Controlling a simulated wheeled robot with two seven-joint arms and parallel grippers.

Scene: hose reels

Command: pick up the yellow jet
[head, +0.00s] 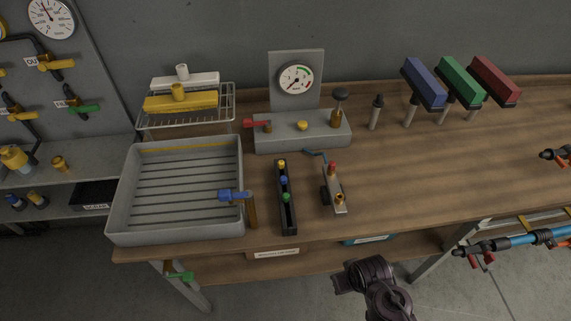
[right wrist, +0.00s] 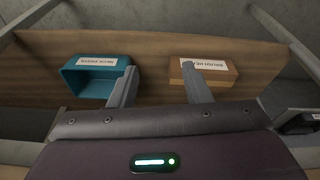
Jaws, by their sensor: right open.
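The yellow jet (head: 281,164) is a small yellow-topped piece at the far end of a narrow black rack (head: 289,222) on the wooden bench. A blue jet (head: 284,180) and a green jet (head: 286,197) sit in the same rack, nearer the front. My right gripper (right wrist: 158,82) is open and empty in the right wrist view, its two fingers apart. It is in front of the bench, well away from the yellow jet, which the right wrist view does not show. In the head view my dark arm shows at the bottom, near the bench's front edge. My left gripper is out of view.
A grey tray (head: 122,205) with a blue-handled valve (head: 235,195) stands left of the rack. A small metal fixture (head: 334,190) stands right of it. A gauge block (head: 300,130) is behind. The bench's right half has free room. Teal (right wrist: 79,84) and brown (right wrist: 220,79) bins sit under the bench.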

